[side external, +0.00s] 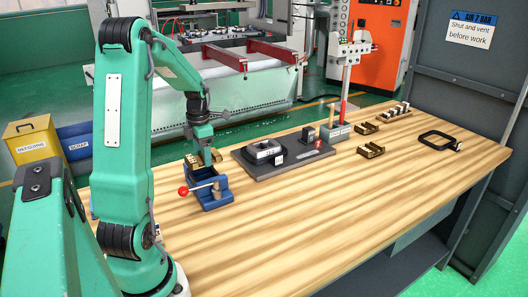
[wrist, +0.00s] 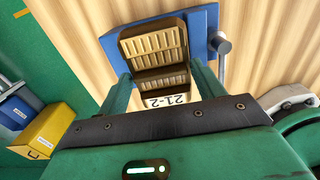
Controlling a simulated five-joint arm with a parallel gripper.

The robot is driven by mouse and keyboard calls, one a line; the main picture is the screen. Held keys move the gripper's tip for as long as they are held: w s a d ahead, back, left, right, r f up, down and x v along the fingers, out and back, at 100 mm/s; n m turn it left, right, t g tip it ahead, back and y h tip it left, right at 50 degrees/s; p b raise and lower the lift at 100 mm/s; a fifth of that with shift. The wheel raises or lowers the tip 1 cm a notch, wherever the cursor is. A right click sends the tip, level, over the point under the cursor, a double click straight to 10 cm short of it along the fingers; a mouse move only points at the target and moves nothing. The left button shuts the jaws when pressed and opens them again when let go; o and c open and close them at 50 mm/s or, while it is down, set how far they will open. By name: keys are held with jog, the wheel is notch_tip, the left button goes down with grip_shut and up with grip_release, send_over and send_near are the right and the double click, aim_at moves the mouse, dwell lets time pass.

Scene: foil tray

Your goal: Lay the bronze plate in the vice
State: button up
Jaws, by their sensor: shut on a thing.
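The bronze plate (wrist: 153,42) is ribbed and L-shaped, with a white tag marked "21-2" at its near end in the wrist view. My gripper (wrist: 165,82) is shut on it, with a green finger at each side. In the side view the plate (side external: 194,160) is in my gripper (side external: 205,157), just above the blue vice (side external: 214,198). The vice has a red-knobbed handle at its left. In the wrist view the vice (wrist: 207,22) shows behind the plate, which hides much of it. Whether plate and vice touch, I cannot tell.
A dark fixture board (side external: 285,172) lies to the right of the vice. Beyond it are a post with a red stripe (side external: 343,108), two bronze pieces (side external: 371,150) and a black frame (side external: 440,138). The table's front right is clear.

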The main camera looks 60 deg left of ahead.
jog(key=shift+f, duration=1.4)
jog(key=shift+f, duration=0.85)
dwell(1.2)
jog(key=shift+d+f, duration=0.15)
jog(key=shift+f, duration=0.7)
dwell(1.4)
jog(key=o, duration=1.1)
jog(key=shift+r, duration=2.35)
